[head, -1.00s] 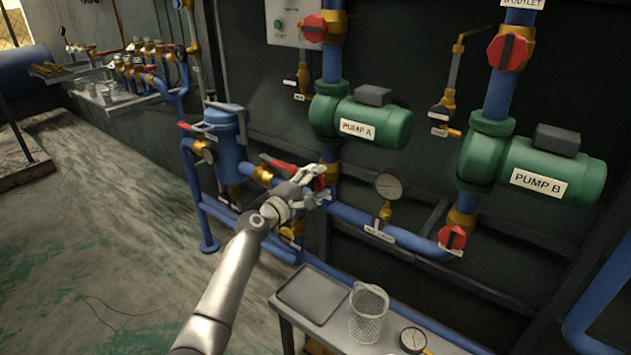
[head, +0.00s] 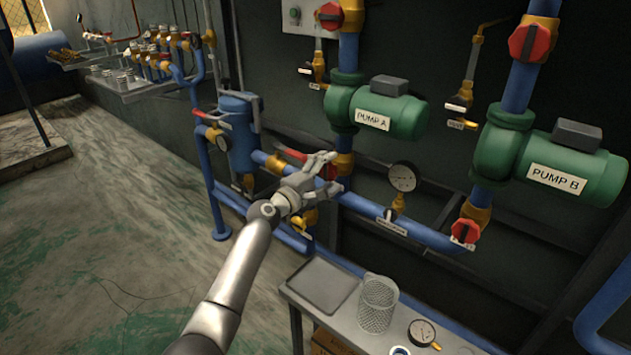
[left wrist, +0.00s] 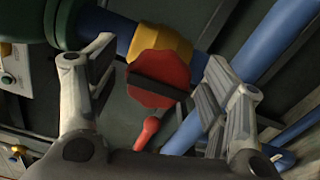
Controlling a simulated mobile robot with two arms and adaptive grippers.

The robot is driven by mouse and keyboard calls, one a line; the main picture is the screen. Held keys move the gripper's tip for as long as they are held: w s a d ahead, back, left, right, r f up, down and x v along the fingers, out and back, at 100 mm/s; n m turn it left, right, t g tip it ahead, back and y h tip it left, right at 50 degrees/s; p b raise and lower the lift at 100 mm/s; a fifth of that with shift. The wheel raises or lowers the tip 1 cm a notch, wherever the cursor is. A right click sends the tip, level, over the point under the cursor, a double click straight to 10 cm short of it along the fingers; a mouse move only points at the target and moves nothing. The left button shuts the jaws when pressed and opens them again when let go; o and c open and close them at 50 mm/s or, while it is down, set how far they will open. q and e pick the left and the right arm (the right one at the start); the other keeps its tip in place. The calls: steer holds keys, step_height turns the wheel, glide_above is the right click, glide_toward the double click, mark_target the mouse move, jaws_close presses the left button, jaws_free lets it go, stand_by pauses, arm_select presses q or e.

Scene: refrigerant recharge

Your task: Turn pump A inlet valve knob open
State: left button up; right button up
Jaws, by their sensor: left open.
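The pump A inlet valve knob (left wrist: 158,78) is red with a dark bar across its face. It sits on a brass fitting (left wrist: 162,42) on the blue pipe below green pump A (head: 378,107). In the head view the knob (head: 328,172) is partly hidden by my left gripper. My left gripper (head: 333,172) is open in front of the knob. In the left wrist view its fingers (left wrist: 158,85) stand apart on either side of the knob, with gaps showing and no clear contact. My right gripper is not in view.
A red lever handle (head: 292,155) lies close to the left of the gripper. A gauge (head: 402,178) stands to the right. The floor at left is clear.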

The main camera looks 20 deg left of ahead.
arm_select(q)
steer(key=v, duration=1.1)
steer(key=shift+s, duration=0.35)
steer(key=shift+a, duration=0.1)
